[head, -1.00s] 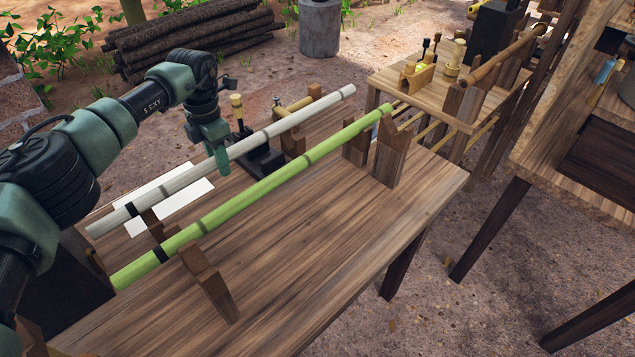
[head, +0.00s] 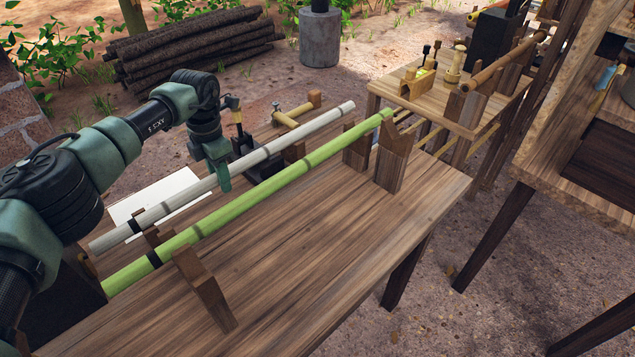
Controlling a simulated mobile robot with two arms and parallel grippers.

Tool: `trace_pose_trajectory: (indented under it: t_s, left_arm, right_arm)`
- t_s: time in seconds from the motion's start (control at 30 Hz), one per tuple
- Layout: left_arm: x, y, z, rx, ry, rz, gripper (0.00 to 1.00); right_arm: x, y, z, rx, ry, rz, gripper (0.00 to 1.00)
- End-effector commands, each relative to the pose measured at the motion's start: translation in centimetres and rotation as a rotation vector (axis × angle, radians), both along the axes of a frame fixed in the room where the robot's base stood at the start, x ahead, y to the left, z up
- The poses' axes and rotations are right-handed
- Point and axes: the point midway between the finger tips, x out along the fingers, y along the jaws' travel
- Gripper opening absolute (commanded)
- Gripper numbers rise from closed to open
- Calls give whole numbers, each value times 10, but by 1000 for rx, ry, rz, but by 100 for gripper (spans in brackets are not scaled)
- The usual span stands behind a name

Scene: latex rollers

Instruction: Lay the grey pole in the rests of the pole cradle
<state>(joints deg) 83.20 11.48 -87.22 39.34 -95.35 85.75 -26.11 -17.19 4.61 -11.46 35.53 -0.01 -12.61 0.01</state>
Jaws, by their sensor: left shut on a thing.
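The grey pole (head: 262,155) slants across the head view from lower left to upper right, behind a green pole and roughly parallel to it. My left gripper (head: 222,178) is shut on the grey pole near its middle, from above. The pole cradle has notched wooden rests, a near left one (head: 205,290) and a far right one (head: 390,165). The green pole (head: 240,207) lies across these rests. Other wooden blocks stand behind it, partly hidden by the poles. I cannot tell whether the grey pole touches any rest. My right gripper is out of view.
The wooden table (head: 310,270) is bare in front of the green pole. A white sheet (head: 165,195) lies behind the grey pole's left part. A dark clamp-like tool (head: 262,166) stands close behind the grey pole. A side table (head: 430,105) with tools is at the back right.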

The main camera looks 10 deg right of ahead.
Motion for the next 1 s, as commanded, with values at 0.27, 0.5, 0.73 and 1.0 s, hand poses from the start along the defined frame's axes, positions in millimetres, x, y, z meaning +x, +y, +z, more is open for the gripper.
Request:
trace_pose_trajectory:
  t_s: [0.27,0.5,0.73,1.0]
  left_arm:
    - [0,0,0,-2,-1,0,0]
    - [0,0,-4,-1,-1,0,0]
    - [0,0,-8,-1,-1,0,0]
    - [0,0,-14,-1,-1,0,0]
  right_arm:
    - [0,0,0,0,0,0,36]
    - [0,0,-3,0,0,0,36]
    - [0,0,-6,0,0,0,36]
    - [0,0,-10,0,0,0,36]
